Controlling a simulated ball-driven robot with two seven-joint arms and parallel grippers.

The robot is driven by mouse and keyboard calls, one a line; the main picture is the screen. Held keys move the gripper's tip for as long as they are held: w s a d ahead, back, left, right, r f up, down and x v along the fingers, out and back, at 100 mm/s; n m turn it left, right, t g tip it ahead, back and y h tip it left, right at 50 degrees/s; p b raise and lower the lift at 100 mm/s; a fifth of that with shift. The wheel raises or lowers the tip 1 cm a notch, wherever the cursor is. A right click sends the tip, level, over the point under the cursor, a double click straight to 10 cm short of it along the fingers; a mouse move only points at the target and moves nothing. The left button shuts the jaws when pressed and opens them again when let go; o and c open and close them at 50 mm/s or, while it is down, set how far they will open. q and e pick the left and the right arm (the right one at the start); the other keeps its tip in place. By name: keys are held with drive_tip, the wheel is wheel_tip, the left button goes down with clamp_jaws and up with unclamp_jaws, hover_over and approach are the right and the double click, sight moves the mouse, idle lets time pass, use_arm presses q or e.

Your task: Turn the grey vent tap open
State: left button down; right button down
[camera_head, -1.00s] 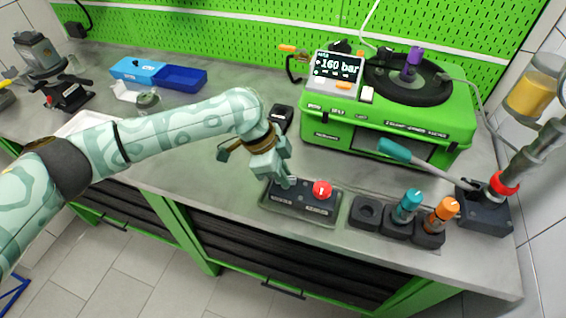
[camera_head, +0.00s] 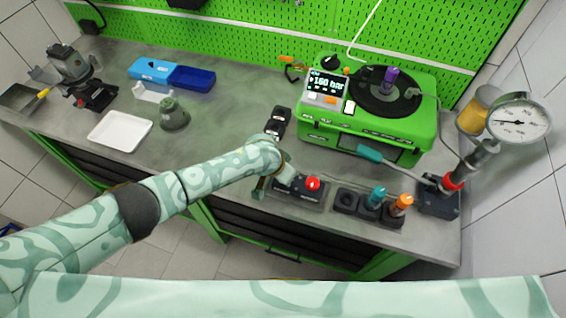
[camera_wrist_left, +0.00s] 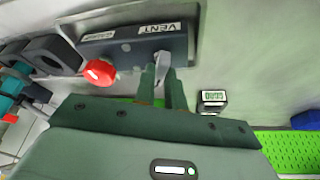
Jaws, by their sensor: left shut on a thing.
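The vent block (camera_head: 308,197) is a dark box with a red knob (camera_head: 313,184) at the front edge of the bench. In the left wrist view the block (camera_wrist_left: 120,44) carries a VENT label (camera_wrist_left: 160,28), and its red knob (camera_wrist_left: 99,72) is to the left. The grey vent tap (camera_wrist_left: 162,60) sits between the fingertips of my left gripper (camera_wrist_left: 165,78), which is shut on it. In the head view my left gripper (camera_head: 284,176) reaches the block's left end, and the tap is mostly hidden there. My right gripper is not in view.
Right of the block stand a teal-topped tool (camera_head: 377,195) and an orange-topped tool (camera_head: 401,203) in dark holders. Behind is the green test unit (camera_head: 370,135), reading 160 bar. A gauge (camera_head: 515,120) stands far right. A white tray (camera_head: 119,131) lies left.

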use_arm(q)
drive_tip(key=shift+s+d+r+n+y+p, duration=0.1)
drive_tip(key=shift+n+y+p, duration=0.05)
drive_tip(key=shift+n+p, duration=0.4)
drive_tip(key=shift+s+n+y+p, duration=0.1)
drive_tip(key=shift+n+y+p, duration=0.05)
drive_tip(key=shift+n+p, duration=0.4)
drive_tip(key=shift+w+n+t+y+p, duration=0.1)
drive_tip(key=shift+n+t+y+p, duration=0.35)
drive_tip(key=shift+n, duration=0.65)
drive_tip(key=c, duration=1.5)
unclamp_jaws()
drive_tip(key=shift+o, duration=0.2)
